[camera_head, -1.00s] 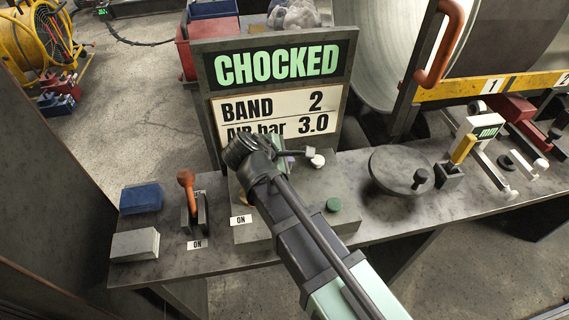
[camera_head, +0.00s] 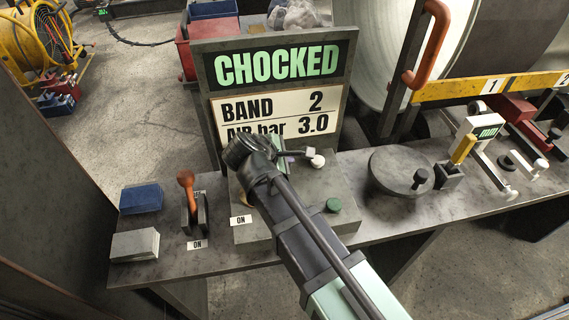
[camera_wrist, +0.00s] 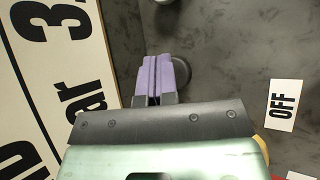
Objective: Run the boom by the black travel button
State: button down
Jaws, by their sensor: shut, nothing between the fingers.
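My gripper (camera_wrist: 154,80) is shut, its two purple fingertips together with nothing between them. In the wrist view a dark round button (camera_wrist: 183,72), which looks like the black travel button, shows partly behind the fingertips. The fingertips overlap its left side in the picture; I cannot tell whether they touch it. In the head view my wrist and arm cover that spot on the grey control box (camera_head: 300,222). The sign (camera_head: 278,66) behind reads CHOCKED, BAND 2 and bar 3.0.
The box also carries a white knob (camera_head: 317,160) and a green button (camera_head: 333,205). An OFF label (camera_wrist: 284,105) lies right of my fingertips in the wrist view. An orange-handled lever (camera_head: 187,182) stands left, and a round grey plate (camera_head: 397,168) with a knob lies right.

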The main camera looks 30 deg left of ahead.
jog(key=shift+r+p, duration=0.6)
jog(key=shift+p, duration=0.05)
notch_tip(320, 180, up, 5)
jog(key=p, duration=0.5)
jog(key=shift+r, duration=0.1)
dwell(1.7)
